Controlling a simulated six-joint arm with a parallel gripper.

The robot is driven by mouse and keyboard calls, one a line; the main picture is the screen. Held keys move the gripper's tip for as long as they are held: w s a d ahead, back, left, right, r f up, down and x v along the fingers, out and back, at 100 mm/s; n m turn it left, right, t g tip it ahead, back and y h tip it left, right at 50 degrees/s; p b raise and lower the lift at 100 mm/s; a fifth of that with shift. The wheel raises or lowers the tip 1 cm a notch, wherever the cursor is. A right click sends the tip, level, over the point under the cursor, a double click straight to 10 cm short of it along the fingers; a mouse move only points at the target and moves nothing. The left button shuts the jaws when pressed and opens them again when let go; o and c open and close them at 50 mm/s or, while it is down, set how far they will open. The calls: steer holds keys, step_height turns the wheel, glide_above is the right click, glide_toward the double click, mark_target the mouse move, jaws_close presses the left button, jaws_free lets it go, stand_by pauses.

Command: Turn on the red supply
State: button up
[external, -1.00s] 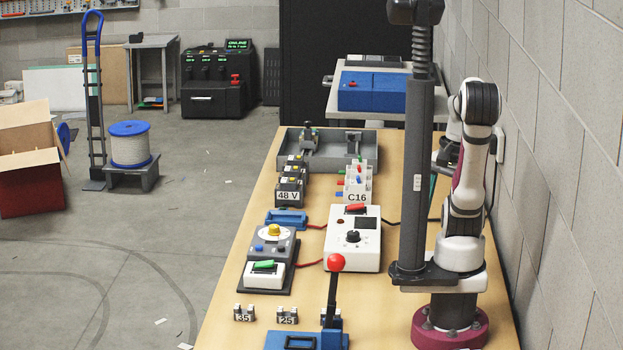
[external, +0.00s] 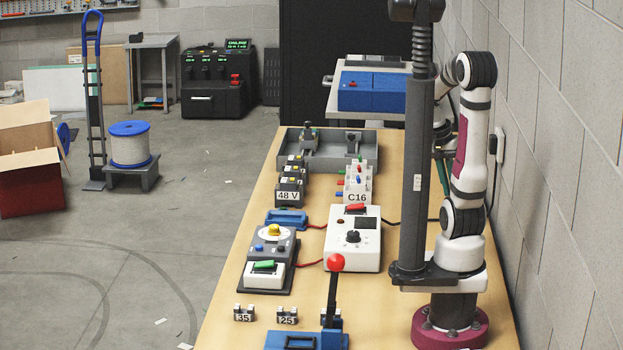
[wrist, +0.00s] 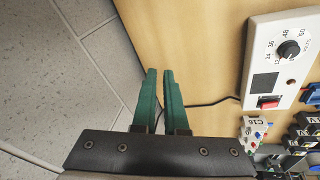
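A white supply box (external: 340,252) with a red rocker switch (external: 356,207), a dark display and a black knob stands on the bench. In the wrist view the supply (wrist: 258,30) is at the upper right, with its red switch (wrist: 268,102) below the dark display and a numbered dial knob (wrist: 288,50). My gripper (wrist: 160,71) has green fingers with a narrow empty gap between them. It points at bare bench and the wall side, to the left of the supply in that view. In the external view my gripper is mostly hidden behind a grey column (external: 416,170).
A grey unit (external: 284,258) with a yellow knob and green switch stands left of the supply. A white C16 block (external: 357,197), a blue lever device (external: 305,341) with a red ball, and small 35 and 25 blocks stand nearby. A black cable (wrist: 212,102) runs from the supply.

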steer(key=w+a, duration=0.1)
steer(key=w, duration=0.1)
steer(key=w+a+n+t, duration=0.1)
steer(key=w, duration=0.2)
steer(key=w+a+t+h, duration=0.1)
steer(key=w+a, duration=0.1)
steer(key=shift+w+f, duration=0.15)
steer(key=shift+w, duration=0.25)
jaws_close()
steer(key=w+a+f+n+t+y, duration=0.1)
steer(key=w+a+n+t, duration=0.1)
steer(key=w+a, duration=0.3)
steer(key=w+a+f+n+t+y, duration=0.1)
steer(key=w+a, duration=0.4)
steer(key=a, duration=0.9)
steer(key=shift+f+n+t+y, duration=0.3)
steer(key=shift+f+n+t, duration=0.4)
steer(key=shift+t, duration=0.5)
steer(key=shift+w, duration=0.15)
glide_above(356, 207)
steer(key=f, duration=0.7)
steer(key=shift+s+d+f, duration=0.2)
steer(key=shift+s+d, duration=0.05)
steer(key=shift+s, duration=0.05)
steer(key=shift+s+d+f, duration=0.1)
steer(key=shift+d+f, duration=0.1)
steer(key=shift+f, duration=1.05)
steer(key=shift+d+f, duration=0.1)
steer(key=shift+f, duration=0.35)
